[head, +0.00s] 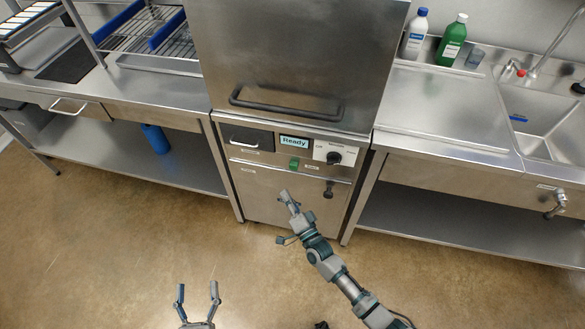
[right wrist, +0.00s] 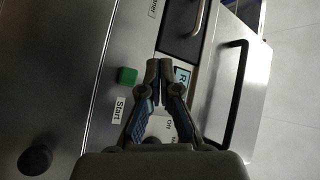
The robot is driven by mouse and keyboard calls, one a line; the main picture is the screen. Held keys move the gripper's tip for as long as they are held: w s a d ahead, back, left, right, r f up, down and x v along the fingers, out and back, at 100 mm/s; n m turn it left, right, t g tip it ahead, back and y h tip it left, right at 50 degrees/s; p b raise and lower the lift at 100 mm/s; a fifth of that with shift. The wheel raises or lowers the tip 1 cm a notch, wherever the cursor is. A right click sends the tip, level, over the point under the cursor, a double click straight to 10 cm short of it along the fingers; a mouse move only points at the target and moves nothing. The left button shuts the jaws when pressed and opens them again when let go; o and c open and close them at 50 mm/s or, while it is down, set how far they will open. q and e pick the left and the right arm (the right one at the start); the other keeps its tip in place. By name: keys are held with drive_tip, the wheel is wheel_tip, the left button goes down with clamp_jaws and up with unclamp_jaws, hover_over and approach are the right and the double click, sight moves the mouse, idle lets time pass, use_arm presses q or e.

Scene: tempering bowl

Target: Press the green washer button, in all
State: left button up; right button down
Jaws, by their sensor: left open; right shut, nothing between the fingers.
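The green button (head: 294,162) sits on the front panel of the steel washer (head: 290,60), below a display (head: 294,141) reading "Ready". It also shows in the right wrist view (right wrist: 127,76), beside a "Start" label, to the left of my fingertips. My right gripper (head: 284,194) is shut and empty in front of the washer, lower in the head view than the button; contact with the button is not visible. Its closed fingers (right wrist: 158,64) fill the middle of the right wrist view. My left gripper (head: 197,287) is open and empty over the floor at the bottom.
A black knob (head: 334,158) and a lower black knob (head: 328,189) are right of the button. A dark handle bar (head: 286,106) crosses the washer door above the panel. Steel counters stand on both sides, with bottles (head: 452,40) at the back right. The floor in front is clear.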

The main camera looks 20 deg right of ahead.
sight(294, 166)
use_arm(q)
drive_tip(key=s+r+n+t+b, duration=0.1)
drive_tip(key=s+r+t+b, duration=0.2)
drive_tip(key=r+t, duration=0.3)
drive_tip(key=shift+s+a+r+t, duration=0.3)
drive_tip(key=shift+s+a+t, duration=0.1)
drive_tip(key=shift+s+t, duration=0.3)
use_arm(e)
drive_tip(key=w+d, duration=0.4)
drive_tip(key=w, duration=0.2)
drive_tip(key=shift+w, duration=0.2)
drive_tip(key=shift+d+f, duration=0.1)
use_arm(q)
drive_tip(key=shift+f, duration=0.1)
use_arm(e)
drive_tip(key=shift+w, duration=0.1)
use_arm(q)
drive_tip(key=shift+f+b, duration=0.15)
drive_tip(key=shift+b, duration=0.15)
use_arm(e)
drive_tip(key=shift+w+d, duration=0.2)
